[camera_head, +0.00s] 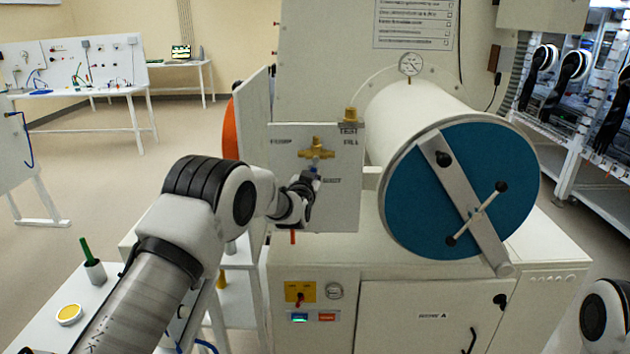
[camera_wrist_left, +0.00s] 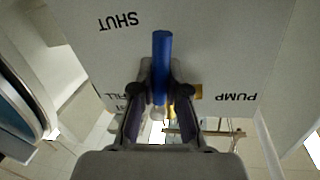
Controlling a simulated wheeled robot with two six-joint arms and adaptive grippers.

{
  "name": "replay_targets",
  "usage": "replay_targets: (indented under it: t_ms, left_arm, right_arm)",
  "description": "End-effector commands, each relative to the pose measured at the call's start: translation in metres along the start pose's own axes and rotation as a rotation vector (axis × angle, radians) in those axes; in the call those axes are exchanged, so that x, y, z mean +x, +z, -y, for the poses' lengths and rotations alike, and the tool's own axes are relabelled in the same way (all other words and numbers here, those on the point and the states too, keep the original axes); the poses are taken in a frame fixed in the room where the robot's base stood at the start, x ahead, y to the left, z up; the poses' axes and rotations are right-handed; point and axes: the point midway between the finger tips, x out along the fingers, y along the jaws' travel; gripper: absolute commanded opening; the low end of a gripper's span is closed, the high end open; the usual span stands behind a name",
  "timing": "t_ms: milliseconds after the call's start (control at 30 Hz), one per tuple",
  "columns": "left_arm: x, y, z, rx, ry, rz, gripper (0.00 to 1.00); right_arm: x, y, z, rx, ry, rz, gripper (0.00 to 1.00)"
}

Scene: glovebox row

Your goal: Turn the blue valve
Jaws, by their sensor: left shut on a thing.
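The blue valve handle (camera_wrist_left: 161,52) sticks out between the fingertips of my left gripper (camera_wrist_left: 160,92) in the left wrist view. The gripper is shut on it. In the head view the brass valve body (camera_head: 316,150) sits on a white panel (camera_head: 345,208), with a small bit of blue just below it. My left gripper (camera_head: 304,184) is at the valve's lower side, close to the SHUT label; the arm and gripper hide most of the handle. My right gripper is outside the views; only part of my right arm shows at the lower right.
The panel bears PUMP, FILL and SHUT labels. To its right is a white cylinder with a blue round door (camera_head: 410,200) and a crossbar handle (camera_head: 478,213). A pressure gauge (camera_head: 410,65) stands on top.

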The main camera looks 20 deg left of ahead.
Motion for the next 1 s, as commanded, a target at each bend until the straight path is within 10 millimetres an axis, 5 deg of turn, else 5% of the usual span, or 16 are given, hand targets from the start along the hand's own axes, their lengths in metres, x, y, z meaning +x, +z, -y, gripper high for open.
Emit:
replay_targets:
  t_ms: [500, 1000]
  left_arm:
    - [-0.003, -0.004, 0.015, 0.329, -0.001, 0.063, 0.00]
    - [-0.003, -0.005, 0.017, 0.387, -0.001, 0.075, 0.00]
  right_arm:
    - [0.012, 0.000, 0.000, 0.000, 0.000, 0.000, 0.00]
    - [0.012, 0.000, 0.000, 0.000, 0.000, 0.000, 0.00]
